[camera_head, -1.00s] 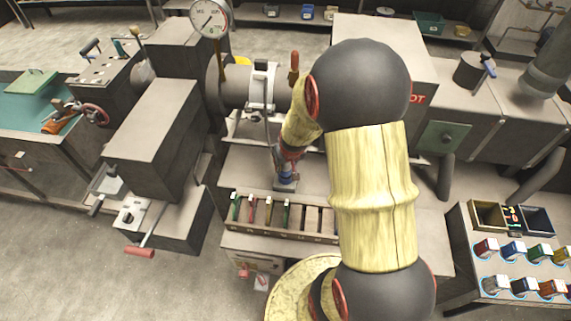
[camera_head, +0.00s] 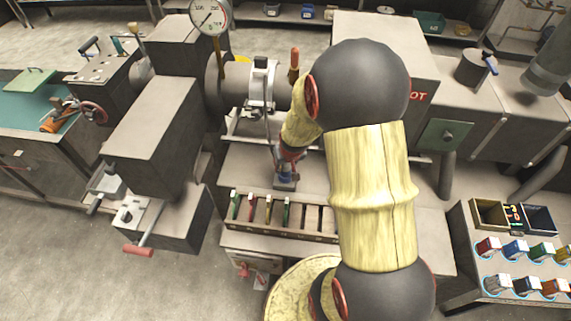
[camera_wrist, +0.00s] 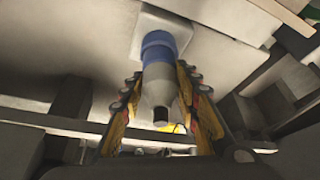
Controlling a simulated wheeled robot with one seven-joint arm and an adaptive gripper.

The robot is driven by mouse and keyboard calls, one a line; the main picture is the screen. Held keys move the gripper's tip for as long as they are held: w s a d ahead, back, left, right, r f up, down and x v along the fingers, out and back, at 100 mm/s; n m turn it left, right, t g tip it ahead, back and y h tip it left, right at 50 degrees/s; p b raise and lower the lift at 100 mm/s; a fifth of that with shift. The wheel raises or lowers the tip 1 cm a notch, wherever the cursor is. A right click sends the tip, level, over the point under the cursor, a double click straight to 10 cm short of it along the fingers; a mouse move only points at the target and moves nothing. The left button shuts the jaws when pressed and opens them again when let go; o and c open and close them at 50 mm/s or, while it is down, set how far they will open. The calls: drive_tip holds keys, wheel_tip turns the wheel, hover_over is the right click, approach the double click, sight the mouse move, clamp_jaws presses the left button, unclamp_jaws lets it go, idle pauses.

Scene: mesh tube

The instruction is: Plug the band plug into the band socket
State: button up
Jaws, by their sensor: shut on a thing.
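My gripper (camera_wrist: 160,84) is shut on the band plug (camera_wrist: 158,92), a pale grey tapered body with a dark end facing the camera. A blue collar (camera_wrist: 158,42) is at its far end, against a pale square block, apparently the band socket (camera_wrist: 169,20). I cannot tell how deep the plug sits. In the head view, my gripper (camera_head: 287,160) points down over a small blue-grey block (camera_head: 286,185) on the bench, largely hidden by my arm. A thin cable (camera_head: 268,125) runs from the white band (camera_head: 262,85) on the barrel down towards my gripper.
A rack (camera_head: 260,213) with coloured pieces stands in front of the block. The barrel (camera_head: 233,82) and an orange-handled lever (camera_head: 294,66) are behind. A gauge (camera_head: 208,15) stands at upper left. A side table (camera_head: 490,262) with coloured connectors is at right.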

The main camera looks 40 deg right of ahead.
drive_tip(key=o, duration=1.2)
drive_tip(key=shift+c, duration=0.2)
drive_tip(key=shift+r, duration=0.1)
drive_tip(key=v, duration=1.2)
drive_tip(key=shift+w, duration=0.1)
